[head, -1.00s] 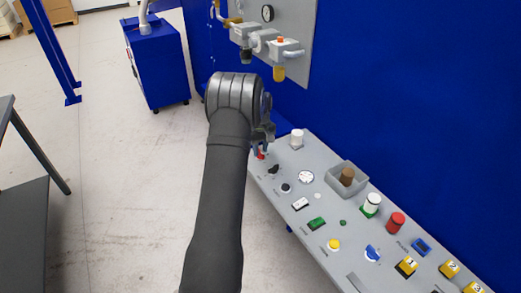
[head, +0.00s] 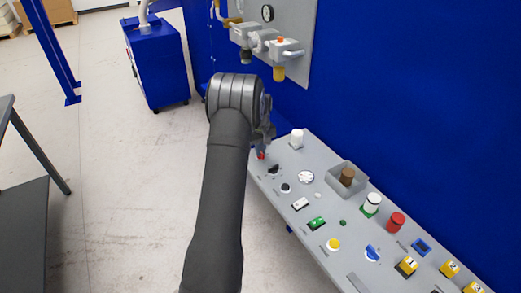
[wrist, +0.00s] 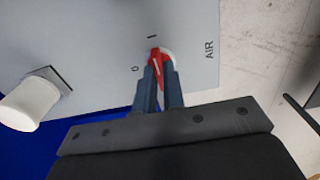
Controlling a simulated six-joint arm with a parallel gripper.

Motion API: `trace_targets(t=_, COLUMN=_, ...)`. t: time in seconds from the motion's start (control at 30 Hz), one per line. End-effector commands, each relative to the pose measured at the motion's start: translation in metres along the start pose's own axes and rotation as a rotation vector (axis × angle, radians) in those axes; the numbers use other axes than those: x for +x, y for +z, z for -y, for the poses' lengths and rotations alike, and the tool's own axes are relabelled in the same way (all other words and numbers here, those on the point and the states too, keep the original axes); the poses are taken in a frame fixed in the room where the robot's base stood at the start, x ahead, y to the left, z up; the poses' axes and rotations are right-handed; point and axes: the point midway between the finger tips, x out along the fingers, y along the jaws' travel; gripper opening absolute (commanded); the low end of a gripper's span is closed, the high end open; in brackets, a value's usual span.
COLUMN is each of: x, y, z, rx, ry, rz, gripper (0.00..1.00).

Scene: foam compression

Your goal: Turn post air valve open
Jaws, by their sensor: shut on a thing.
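The air valve is a red knob (wrist: 158,62) with a white pointer line, on the grey panel next to the printed word AIR. The marks 0 and I are printed around it. The white line points close to the I mark. My gripper (wrist: 162,76) is shut on the red knob, one dark finger on each side. In the head view my gripper (head: 265,138) is at the far left end of the panel, and only a bit of the red knob (head: 261,156) shows below it.
The grey control panel (head: 330,205) carries several knobs, switches and buttons. A white cylinder (head: 297,138) stands close to the right of my gripper; it also shows in the wrist view (wrist: 30,103). A blue wall (head: 420,120) rises behind. Open floor lies left.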

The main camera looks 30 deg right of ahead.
Motion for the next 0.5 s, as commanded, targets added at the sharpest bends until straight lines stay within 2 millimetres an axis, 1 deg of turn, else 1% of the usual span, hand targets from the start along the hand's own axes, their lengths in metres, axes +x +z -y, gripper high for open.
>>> trace_targets(t=0.27, x=-0.0007, y=-0.0004, z=-0.0001, rx=0.007, ry=0.001, rz=-0.001, gripper=0.00)
trace_targets(t=0.3, x=-0.0007, y=-0.0005, z=-0.0001, rx=0.007, ry=0.001, rz=-0.001, gripper=0.17)
trace_targets(t=0.37, x=-0.0007, y=-0.0004, z=-0.0001, rx=0.006, ry=0.001, rz=-0.001, gripper=0.29)
trace_targets(t=0.4, x=-0.0006, y=-0.0004, z=-0.0001, rx=0.006, ry=0.001, rz=-0.001, gripper=0.31)
trace_targets(t=0.5, x=-0.0005, y=-0.0003, z=-0.0001, rx=0.006, ry=0.000, rz=-0.001, gripper=0.31)
